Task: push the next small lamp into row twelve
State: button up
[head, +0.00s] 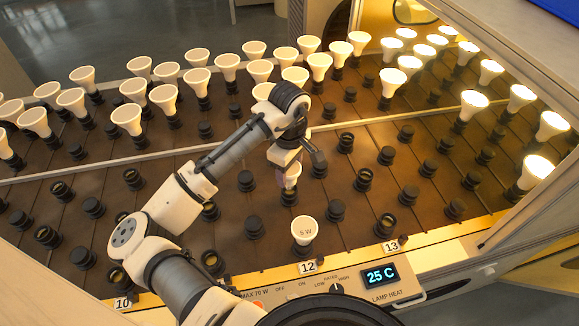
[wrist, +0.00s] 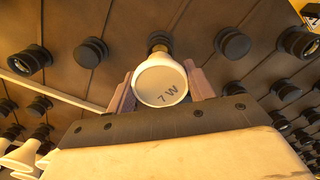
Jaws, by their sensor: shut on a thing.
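My gripper (head: 287,163) is shut on a white small lamp (head: 291,181), over the board behind the number 12 plate (head: 308,267). In the wrist view, my gripper (wrist: 161,88) has a finger on each side of this lamp (wrist: 160,86), whose face reads "7 W". Its narrow end points down at a dark socket (wrist: 158,40); I cannot tell whether it is seated. Another white lamp (head: 304,231), marked "5 W", stands upright in the socket nearest the number 12 plate, in front of the held lamp.
Empty black sockets surround the held lamp, including one to the right (head: 336,210). Larger unlit lamps (head: 127,118) fill the back left; lit lamps (head: 473,103) stand at the right. A control panel (head: 340,289) showing 25 C runs along the front edge.

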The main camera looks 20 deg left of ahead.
jog(key=shift+f+b, duration=0.55)
jog(key=shift+f, duration=0.65)
jog(key=o, duration=1.1)
jog(key=shift+c, duration=0.2)
jog(key=shift+r, duration=0.1)
notch_tip(320, 180, up, 14)
jog(key=shift+f, duration=0.2)
